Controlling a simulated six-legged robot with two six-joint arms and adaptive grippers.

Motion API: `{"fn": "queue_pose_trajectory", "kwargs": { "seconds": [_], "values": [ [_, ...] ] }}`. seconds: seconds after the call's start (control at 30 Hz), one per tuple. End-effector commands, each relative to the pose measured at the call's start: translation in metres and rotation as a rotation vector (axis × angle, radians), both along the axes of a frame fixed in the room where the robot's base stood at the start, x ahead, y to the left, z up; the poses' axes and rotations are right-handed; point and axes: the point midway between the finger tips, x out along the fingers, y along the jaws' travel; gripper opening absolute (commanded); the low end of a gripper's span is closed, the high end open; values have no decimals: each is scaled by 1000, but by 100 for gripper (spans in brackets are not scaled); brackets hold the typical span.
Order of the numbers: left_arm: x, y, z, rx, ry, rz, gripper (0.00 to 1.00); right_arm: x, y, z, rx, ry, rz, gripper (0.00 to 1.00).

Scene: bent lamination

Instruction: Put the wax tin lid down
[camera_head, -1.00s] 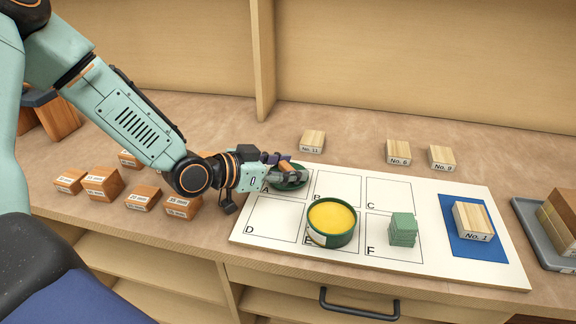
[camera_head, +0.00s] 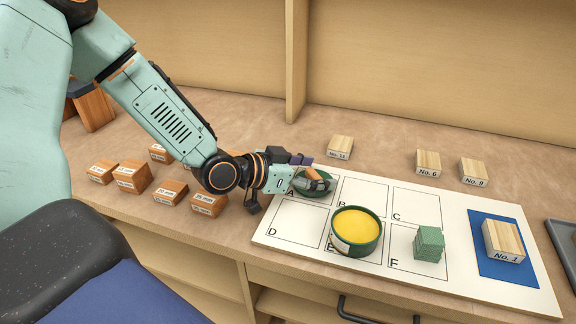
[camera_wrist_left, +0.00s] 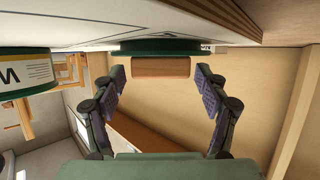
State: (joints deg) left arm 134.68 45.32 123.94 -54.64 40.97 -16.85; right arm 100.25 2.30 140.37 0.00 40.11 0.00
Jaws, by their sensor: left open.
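The wax tin lid (camera_head: 318,197) is a dark green disc with a brown wooden handle, lying on square A of the white board (camera_head: 405,283). In the left wrist view the lid (camera_wrist_left: 160,46) and its handle (camera_wrist_left: 160,67) show at the top, as that picture is upside down. My left gripper (camera_head: 316,176) is at the lid; in the wrist view its two fingers (camera_wrist_left: 160,82) stand apart, one on each side of the handle, with gaps. The open wax tin (camera_head: 357,227), green with yellow wax, stands on square E. My right gripper is not in view.
A green stack (camera_head: 429,243) stands on square F. Block No. 1 (camera_head: 503,239) sits on the blue patch (camera_head: 480,262). Blocks No. 11, No. 6 (camera_head: 428,160) and No. 9 are behind the board. Several brown blocks (camera_head: 132,176) lie at the left. Squares B, C and D are clear.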

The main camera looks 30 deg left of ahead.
Motion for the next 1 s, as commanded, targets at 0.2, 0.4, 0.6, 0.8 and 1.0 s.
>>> {"fn": "queue_pose_trajectory", "kwargs": {
  "seconds": [0.2,0.4,0.6,0.8,1.0],
  "values": [
    [-11,10,15,-3,-7,7,74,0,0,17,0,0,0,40],
    [-24,16,22,-5,-11,6,74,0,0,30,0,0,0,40],
    [-36,24,29,-2,-11,7,74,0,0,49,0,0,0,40],
    [-48,30,35,-2,-12,5,74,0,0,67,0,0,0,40],
    [-58,36,40,-2,-11,4,74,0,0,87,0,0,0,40]
  ]
}}
